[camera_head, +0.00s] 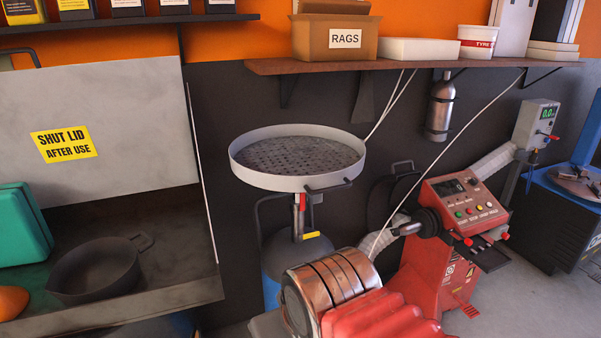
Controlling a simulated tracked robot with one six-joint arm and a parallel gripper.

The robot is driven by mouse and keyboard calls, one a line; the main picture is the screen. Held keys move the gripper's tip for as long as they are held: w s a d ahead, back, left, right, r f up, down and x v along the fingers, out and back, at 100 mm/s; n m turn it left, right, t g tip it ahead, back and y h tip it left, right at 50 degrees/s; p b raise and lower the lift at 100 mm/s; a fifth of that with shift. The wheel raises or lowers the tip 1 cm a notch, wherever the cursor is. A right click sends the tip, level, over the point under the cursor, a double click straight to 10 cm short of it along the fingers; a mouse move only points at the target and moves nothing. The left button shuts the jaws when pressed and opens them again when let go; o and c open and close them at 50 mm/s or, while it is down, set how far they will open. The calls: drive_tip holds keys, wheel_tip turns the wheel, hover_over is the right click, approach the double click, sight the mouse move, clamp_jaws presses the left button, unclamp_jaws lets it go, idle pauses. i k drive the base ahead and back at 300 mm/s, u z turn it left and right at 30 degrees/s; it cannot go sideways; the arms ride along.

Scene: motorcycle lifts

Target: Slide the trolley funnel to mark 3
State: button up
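The trolley funnel (240,168) is a wide, round, pale grey pan with a dark perforated plate inside. It stands in the middle of the view, level, on a metal column (298,217) above a blue drum (270,268). A dark bar handle (329,187) sticks out from its front right rim. A red lever (302,201) and a yellow tab (311,235) are on or beside the column under the pan. I can read no numbered mark on the column. The drum's lower front is hidden.
At left, a parts-washer basin with a raised lid (120,110) holds a dark pan (97,270) and a teal case (20,225). A shelf (420,66) with a rags box (335,38) overhangs behind the funnel. A red machine (440,270) stands at right; grey floor shows beyond it.

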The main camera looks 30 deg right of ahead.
sight(295, 159)
drive_tip(key=u, duration=0.05)
drive_tip(key=i, duration=0.95)
drive_tip(key=z, duration=0.3)
